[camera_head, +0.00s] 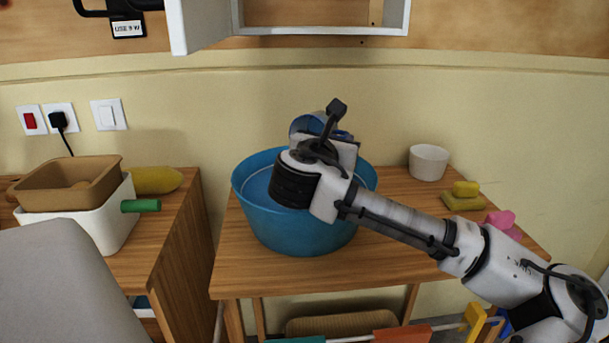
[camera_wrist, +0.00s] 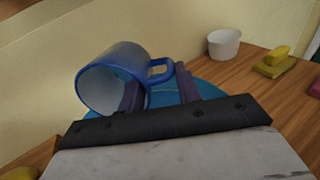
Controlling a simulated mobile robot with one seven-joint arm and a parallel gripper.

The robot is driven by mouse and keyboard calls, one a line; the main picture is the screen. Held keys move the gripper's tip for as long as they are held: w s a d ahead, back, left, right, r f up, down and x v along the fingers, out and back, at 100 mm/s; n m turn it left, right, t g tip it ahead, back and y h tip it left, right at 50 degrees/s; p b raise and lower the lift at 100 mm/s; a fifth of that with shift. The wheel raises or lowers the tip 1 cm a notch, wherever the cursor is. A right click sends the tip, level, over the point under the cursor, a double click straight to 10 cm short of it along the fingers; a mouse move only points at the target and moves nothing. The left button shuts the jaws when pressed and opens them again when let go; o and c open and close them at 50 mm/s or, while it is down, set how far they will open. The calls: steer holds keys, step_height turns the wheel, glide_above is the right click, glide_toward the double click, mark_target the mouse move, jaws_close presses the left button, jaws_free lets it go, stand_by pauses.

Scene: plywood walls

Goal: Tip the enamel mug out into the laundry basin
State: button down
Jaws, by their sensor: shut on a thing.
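The enamel mug (camera_wrist: 122,62) is blue outside and pale inside. In the wrist view it lies tilted on its side, its mouth facing the lower left and its handle to the right. My gripper (camera_wrist: 158,90) is shut on the mug, with its fingers at the handle side. In the head view the mug (camera_head: 305,124) shows above the far part of the basin, partly hidden behind my gripper. The blue laundry basin (camera_head: 300,238) stands on the wooden table beneath. My wrist hides much of its inside. I cannot see anything pouring from the mug.
A white cup (camera_head: 428,162) stands at the table's back right. A yellow sponge stack (camera_head: 463,197) and a pink thing (camera_head: 500,220) lie nearer, by my arm. A left counter holds a white tub (camera_head: 105,225) and a brown bin (camera_head: 70,182). An open cabinet (camera_head: 320,30) hangs above.

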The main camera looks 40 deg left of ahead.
steer(key=shift+r, duration=0.1)
steer(key=w+g+p, duration=0.1)
steer(key=p, duration=0.2)
steer(key=g+h+p, duration=0.1)
steer(key=p, duration=0.2)
steer(key=w+a+g+p, duration=0.1)
steer(key=p, duration=0.2)
steer(key=shift+w+f+g+h, duration=0.3)
steer(key=shift+g, duration=0.1)
steer(key=p, duration=0.3)
steer(key=shift+w+r+g, duration=0.1)
steer(key=shift+g, duration=0.3)
steer(key=w+a+r+g+h+p, duration=0.1)
steer(key=w+g+h+p, duration=0.1)
steer(key=g+p, duration=0.3)
steer(key=w+a+r+g+h+p, duration=0.2)
steer(key=w+g+p, duration=0.3)
steer(key=p, duration=0.8)
steer(key=shift+w+g+h+p, duration=0.25)
steer(key=shift+g+h+p, duration=0.1)
steer(key=shift+g+h, duration=0.05)
